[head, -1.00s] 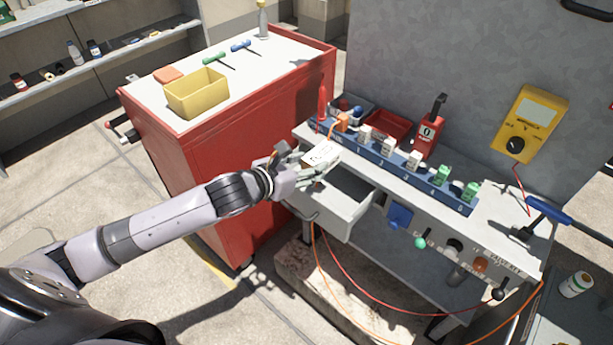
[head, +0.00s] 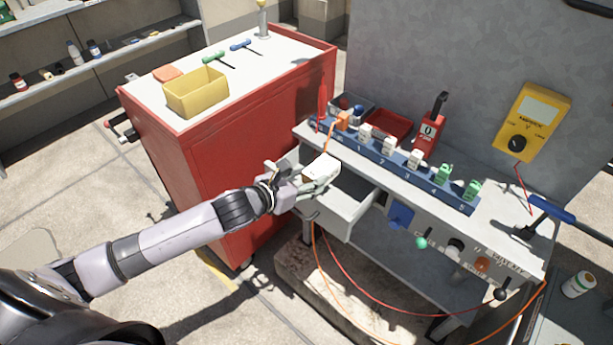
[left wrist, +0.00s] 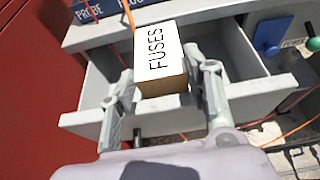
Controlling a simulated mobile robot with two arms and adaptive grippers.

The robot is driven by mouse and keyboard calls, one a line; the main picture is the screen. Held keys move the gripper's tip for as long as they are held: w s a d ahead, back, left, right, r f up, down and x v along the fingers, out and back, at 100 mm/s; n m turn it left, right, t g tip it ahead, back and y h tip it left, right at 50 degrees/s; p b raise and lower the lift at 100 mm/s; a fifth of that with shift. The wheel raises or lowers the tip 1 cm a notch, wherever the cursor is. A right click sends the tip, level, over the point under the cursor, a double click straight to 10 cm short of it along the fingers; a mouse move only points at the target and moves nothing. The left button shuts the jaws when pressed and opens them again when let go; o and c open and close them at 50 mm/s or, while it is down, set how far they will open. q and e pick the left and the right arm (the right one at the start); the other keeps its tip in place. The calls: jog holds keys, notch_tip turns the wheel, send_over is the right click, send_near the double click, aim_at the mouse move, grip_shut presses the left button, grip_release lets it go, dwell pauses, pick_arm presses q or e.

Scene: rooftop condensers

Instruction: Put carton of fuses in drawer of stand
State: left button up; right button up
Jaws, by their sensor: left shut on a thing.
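The carton of fuses (left wrist: 160,62) is a small white and tan box marked FUSES. My left gripper (left wrist: 165,92) is shut on it, one finger on each side. In the head view the carton (head: 321,167) is above the left part of the open drawer (head: 345,218), and my left gripper (head: 312,178) comes from the left. The drawer is pulled out of the grey stand (head: 500,215); the part of it that shows looks empty. In the left wrist view the drawer (left wrist: 245,100) lies behind and below the carton. My right gripper is not in view.
A blue numbered rail (head: 385,163) with several white and green blocks lies on the stand top. A red tool cabinet (head: 225,165) with a yellow bin (head: 197,92) stands at the left. Orange and red cables hang below the drawer.

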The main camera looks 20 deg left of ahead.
pick_arm(q)
jog(key=o, duration=1.2)
jog(key=shift+c, duration=0.2)
jog(key=shift+r, duration=0.2)
jog(key=v, duration=1.2)
jog(key=shift+r, duration=0.45)
